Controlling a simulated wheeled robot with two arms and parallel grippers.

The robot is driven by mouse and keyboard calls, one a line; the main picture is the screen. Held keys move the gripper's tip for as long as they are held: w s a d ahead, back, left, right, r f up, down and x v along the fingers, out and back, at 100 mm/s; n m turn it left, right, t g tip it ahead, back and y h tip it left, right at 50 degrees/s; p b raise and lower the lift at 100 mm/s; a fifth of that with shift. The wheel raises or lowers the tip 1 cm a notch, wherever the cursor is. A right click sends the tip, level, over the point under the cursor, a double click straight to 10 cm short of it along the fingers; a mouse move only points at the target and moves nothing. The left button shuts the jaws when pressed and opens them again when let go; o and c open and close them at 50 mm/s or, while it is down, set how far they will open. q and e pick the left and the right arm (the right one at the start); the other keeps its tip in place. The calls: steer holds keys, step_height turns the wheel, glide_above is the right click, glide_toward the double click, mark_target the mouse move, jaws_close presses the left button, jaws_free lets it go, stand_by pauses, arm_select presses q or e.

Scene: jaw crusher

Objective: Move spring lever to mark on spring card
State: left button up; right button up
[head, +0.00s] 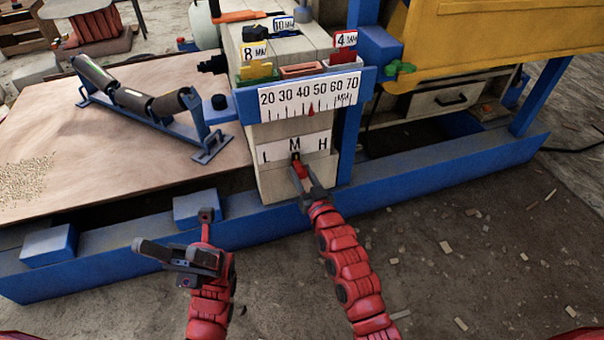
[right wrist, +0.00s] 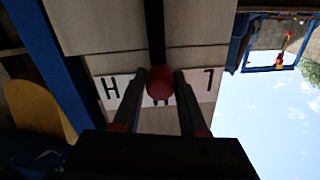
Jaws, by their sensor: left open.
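The white spring card (head: 266,149), lettered L, M and H, is on the front of the pale crusher body. The spring lever (head: 300,169) has a red handle and stands at the middle, just under the M. My right gripper (head: 307,181) has its fingers on either side of the handle. In the right wrist view the lever's round red end (right wrist: 160,83) fills the gap between the fingers, with H to the left and L to the right on the card (right wrist: 205,92). No separate mark is clear on the card. My left gripper (head: 175,247) is open and empty, away from the card.
A white scale card (head: 290,97) numbered 20 to 70 with a red pointer sits above. Coloured blocks with size tags stand on top. A blue frame beam (head: 420,168) runs below the card. A roller set (head: 140,103) lies on the wooden board at left.

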jaws_close()
stand_by(1.0)
